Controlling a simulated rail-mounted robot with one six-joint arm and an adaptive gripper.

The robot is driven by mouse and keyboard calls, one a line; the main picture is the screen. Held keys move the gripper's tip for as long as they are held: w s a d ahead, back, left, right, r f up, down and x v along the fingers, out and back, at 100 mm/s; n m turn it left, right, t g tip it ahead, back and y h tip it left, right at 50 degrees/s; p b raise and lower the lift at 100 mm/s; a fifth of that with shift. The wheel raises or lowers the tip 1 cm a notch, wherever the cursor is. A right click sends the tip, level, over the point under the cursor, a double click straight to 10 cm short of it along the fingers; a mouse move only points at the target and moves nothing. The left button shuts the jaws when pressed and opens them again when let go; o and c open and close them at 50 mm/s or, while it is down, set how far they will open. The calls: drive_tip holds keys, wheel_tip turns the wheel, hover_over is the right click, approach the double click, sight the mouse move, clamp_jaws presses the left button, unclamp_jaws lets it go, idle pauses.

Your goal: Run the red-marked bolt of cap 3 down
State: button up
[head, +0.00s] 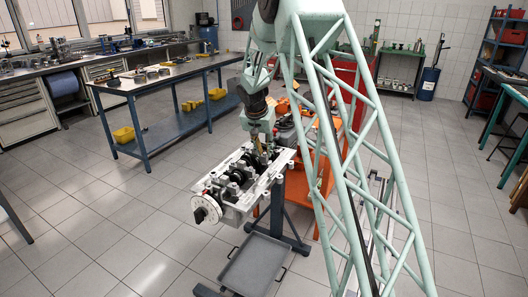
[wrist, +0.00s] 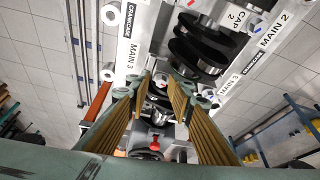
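My gripper (wrist: 164,82) points down over the engine block (head: 239,203), near the MAIN 3 labels (wrist: 133,60) in the wrist view. Its two ribbed, brass-coloured fingers are apart, with a gap between the tips. A small pale bolt head with a reddish mark (wrist: 161,78) shows between or just beyond the tips; whether the fingers touch it I cannot tell. A red-topped part (wrist: 158,117) shows lower between the fingers. In the head view my gripper (head: 258,146) is at the block's far half.
Dark crankshaft webs (wrist: 195,45) and cap 2 (wrist: 237,17) lie above the tips in the wrist view. A white toothed or graduated wheel (head: 206,208) is on the block's near end. A grey tray (head: 254,264) sits below. A workbench (head: 160,79) stands at left; the floor between is clear.

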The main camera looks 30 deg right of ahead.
drive_tip(key=shift+a+r, duration=0.1)
drive_tip(key=shift+a, duration=0.05)
idle(0.3)
drive_tip(key=v, duration=0.7)
drive_tip(key=shift+r, duration=0.35)
drive_tip(key=shift+r, duration=0.15)
idle(0.4)
